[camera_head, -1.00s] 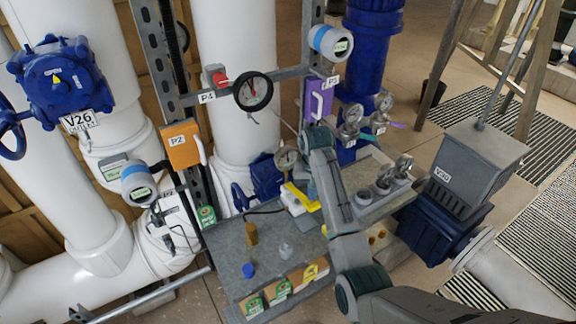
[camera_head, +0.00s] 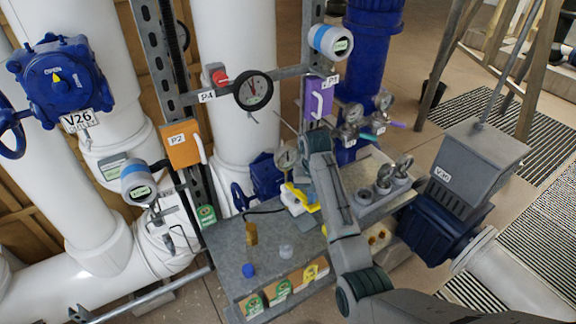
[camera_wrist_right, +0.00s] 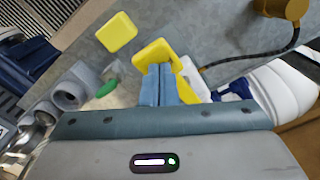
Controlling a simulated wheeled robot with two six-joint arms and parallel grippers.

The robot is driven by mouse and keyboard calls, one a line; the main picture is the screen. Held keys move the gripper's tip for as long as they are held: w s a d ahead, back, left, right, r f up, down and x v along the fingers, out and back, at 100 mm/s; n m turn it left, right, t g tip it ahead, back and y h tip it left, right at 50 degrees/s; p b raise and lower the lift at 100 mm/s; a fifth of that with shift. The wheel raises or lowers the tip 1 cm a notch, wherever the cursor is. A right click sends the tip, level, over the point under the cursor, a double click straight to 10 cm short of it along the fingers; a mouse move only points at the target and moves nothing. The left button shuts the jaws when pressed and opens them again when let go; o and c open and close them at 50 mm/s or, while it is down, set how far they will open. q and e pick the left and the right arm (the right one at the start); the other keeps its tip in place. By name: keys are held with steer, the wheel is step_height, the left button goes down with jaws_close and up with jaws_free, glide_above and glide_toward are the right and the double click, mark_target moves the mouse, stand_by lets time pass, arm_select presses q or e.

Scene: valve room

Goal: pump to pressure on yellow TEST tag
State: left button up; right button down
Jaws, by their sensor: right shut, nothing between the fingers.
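A hand pump (camera_head: 297,203) with a white body and yellow handle sits on the grey bench, partly hidden by my right arm. A round gauge (camera_head: 287,158) stands just behind it. My right gripper (camera_wrist_right: 160,85) is shut and empty, with its blue-grey fingers pointing at the yellow handle (camera_wrist_right: 158,54). The fingertips overlap the handle in the wrist view; I cannot tell whether they touch it. A yellow square (camera_wrist_right: 117,32) lies near the handle; no writing on it is readable. A black hose (camera_wrist_right: 245,56) runs to a brass fitting (camera_wrist_right: 279,10). My left gripper is out of view.
The bench (camera_head: 228,262) carries a blue cap (camera_head: 248,270) and a clear cup (camera_head: 286,252). Green and yellow cards hang on its front edge. Grey cylindrical fittings (camera_head: 383,183) stand right of my arm.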

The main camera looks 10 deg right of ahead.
steer(key=shift+f, duration=0.6)
steer(key=shift+r, duration=0.55)
steer(key=shift+r+p, duration=0.45)
steer(key=shift+r, duration=1.55)
steer(key=shift+s+f, duration=0.1)
